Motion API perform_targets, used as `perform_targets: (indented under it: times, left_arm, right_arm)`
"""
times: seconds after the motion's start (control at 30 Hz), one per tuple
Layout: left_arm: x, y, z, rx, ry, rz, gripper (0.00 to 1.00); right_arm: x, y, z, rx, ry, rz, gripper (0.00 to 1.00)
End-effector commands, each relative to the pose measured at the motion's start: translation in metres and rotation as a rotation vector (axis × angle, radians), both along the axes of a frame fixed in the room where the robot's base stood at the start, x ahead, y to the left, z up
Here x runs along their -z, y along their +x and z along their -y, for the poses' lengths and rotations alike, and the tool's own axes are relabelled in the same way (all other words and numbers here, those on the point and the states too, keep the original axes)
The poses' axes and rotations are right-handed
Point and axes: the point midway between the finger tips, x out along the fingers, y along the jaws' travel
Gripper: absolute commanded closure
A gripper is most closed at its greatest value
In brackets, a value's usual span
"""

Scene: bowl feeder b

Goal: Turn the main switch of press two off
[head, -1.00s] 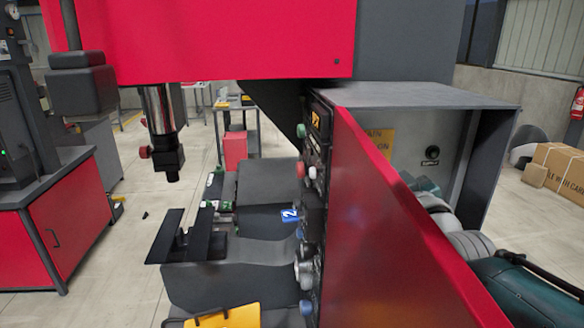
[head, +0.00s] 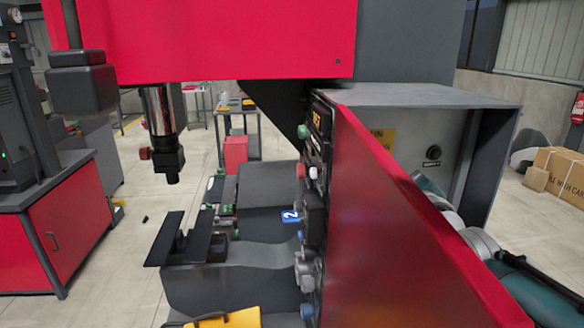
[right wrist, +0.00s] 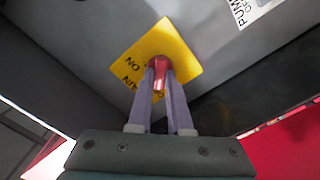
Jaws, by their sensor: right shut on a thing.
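The main switch is a red handle (right wrist: 160,74) on a yellow plate (right wrist: 152,46) with partly readable MAIN and ON lettering, on the grey inner wall of the cabinet. My right gripper (right wrist: 161,84) has its two fingers closed on the red handle. In the head view the yellow plate (head: 386,137) shows only in part above the red door; the switch and my right gripper are hidden behind that door. The press carries a blue tag with a 2 (head: 291,216). My left gripper is in neither view.
The open red door (head: 385,225) stands between the control panel (head: 312,165) and my right arm. The grey cabinet (head: 440,97) encloses the switch area at top and right. A black round knob (head: 433,152) sits on its back wall. Cardboard boxes (head: 563,170) stand at far right.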

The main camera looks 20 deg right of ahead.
Motion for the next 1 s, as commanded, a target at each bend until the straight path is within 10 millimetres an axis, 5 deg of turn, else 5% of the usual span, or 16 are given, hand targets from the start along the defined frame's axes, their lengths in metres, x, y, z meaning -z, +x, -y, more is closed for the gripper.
perform_targets:
  times: [0.2,0.23,0.47,0.77,1.0]
  left_arm:
    - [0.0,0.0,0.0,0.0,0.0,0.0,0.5]
    - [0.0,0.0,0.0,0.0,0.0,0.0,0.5]
    - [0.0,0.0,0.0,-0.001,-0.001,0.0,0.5]
    - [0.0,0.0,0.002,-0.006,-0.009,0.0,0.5]
    - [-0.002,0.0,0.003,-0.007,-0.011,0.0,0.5]
  right_arm:
    - [0.0,0.0,0.0,-0.001,-0.004,-0.002,1.0]
    - [0.0,0.0,0.0,-0.001,-0.004,-0.002,0.79]
    - [0.0,0.0,0.0,0.0,-0.003,-0.001,0.53]
    - [0.0,-0.002,0.0,0.0,-0.002,0.0,0.53]
    - [0.001,-0.027,-0.006,-0.001,-0.002,-0.003,0.53]
